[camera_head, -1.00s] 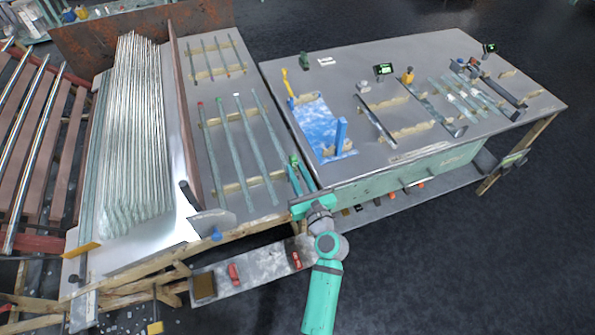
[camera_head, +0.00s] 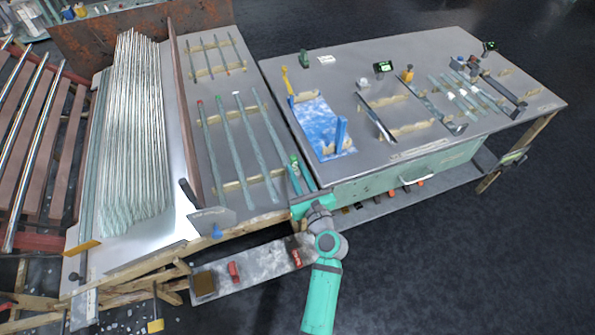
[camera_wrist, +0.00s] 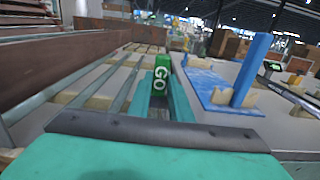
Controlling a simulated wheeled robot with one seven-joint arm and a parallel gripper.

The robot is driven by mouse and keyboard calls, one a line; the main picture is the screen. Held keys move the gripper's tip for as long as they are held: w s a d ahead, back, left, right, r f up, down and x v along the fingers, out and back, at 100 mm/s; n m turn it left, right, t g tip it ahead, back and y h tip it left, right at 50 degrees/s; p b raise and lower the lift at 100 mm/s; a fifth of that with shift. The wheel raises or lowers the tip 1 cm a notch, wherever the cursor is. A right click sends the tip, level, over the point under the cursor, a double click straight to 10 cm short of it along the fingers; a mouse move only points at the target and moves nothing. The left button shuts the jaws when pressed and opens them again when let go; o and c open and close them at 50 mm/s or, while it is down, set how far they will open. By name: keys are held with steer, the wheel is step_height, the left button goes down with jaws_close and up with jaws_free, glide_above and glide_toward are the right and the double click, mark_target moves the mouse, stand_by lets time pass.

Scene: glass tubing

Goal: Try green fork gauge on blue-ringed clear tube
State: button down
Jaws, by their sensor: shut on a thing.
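The green fork gauge (camera_wrist: 161,76), marked GO, is between the fingers of my gripper (camera_wrist: 160,92) in the wrist view. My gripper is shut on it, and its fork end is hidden. In the head view my gripper (camera_head: 301,176) is over the right side of the tube rack, near the gap to the workbench, with the green gauge (camera_head: 294,159) at its tips. Several long glass tubes (camera_head: 229,138) lie side by side on the rack, left of my gripper. I cannot make out a blue ring on any of them.
The workbench (camera_head: 440,60) at right carries a blue mat (camera_head: 315,120) with a blue upright post (camera_head: 341,133). A brown upright board (camera_head: 185,120) separates the rack from a stack of glass tubing (camera_head: 135,140). Wooden supports (camera_head: 250,181) carry the tubes.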

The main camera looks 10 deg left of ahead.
mark_target(297, 160)
steer(key=shift+f, duration=0.6)
stand_by(0.7)
stand_by(1.2)
steer(key=shift+r, duration=3.5)
